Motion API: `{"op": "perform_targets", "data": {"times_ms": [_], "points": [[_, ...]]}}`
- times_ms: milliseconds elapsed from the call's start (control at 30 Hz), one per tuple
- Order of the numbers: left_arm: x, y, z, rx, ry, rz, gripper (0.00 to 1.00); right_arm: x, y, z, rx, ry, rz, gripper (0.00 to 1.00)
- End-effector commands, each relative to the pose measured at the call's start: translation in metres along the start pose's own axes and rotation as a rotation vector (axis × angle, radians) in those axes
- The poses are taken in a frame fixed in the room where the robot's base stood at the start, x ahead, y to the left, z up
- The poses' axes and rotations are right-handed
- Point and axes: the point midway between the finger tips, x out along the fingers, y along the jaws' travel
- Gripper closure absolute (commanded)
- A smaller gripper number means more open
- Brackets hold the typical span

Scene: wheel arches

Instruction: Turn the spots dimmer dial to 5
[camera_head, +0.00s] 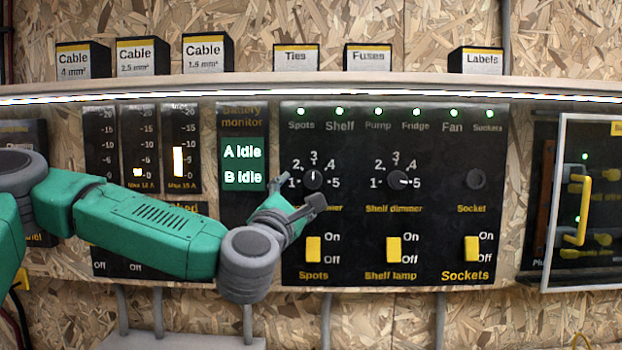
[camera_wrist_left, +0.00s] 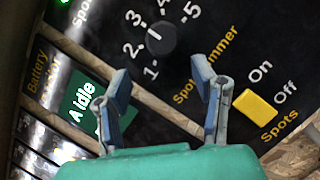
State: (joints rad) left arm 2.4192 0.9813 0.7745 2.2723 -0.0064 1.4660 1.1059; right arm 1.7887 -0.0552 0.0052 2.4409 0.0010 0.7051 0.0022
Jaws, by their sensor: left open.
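The spots dimmer dial (camera_head: 313,180) is a dark round knob on the black panel, with numbers 1 to 5 around it. Its white mark points up, about at 3. The dial also shows in the left wrist view (camera_wrist_left: 162,38), beyond the fingertips. My left gripper (camera_head: 298,194) is open and empty, just below and left of the dial, and partly covers the dimmer's label. In the left wrist view its two fingers (camera_wrist_left: 160,76) are spread apart and the dial is not between them. My right gripper is not in view.
The shelf dimmer dial (camera_head: 398,180) is to the right. Yellow switches for spots (camera_head: 313,249), shelf lamp (camera_head: 393,249) and sockets (camera_head: 471,249) are below. A battery monitor screen (camera_head: 243,164) is at left. A glazed door with a yellow handle (camera_head: 579,210) stands at right.

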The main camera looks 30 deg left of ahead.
Motion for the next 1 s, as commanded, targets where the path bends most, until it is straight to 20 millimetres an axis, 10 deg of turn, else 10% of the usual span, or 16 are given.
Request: {"op": "perform_targets", "data": {"times_ms": [333,667,833,1000], "points": [[0.041,-0.011,0.030,0.024,-0.016,-0.001,0.47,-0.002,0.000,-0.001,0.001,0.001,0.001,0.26],[0.051,-0.002,0.005,0.004,-0.005,-0.001,0.47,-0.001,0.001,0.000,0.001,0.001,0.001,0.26],[0.051,-0.002,0.006,0.005,-0.003,0.001,0.96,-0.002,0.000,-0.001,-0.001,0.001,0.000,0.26],[0.051,-0.003,0.013,0.012,0.001,0.009,0.96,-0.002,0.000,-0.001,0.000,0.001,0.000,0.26]]}}
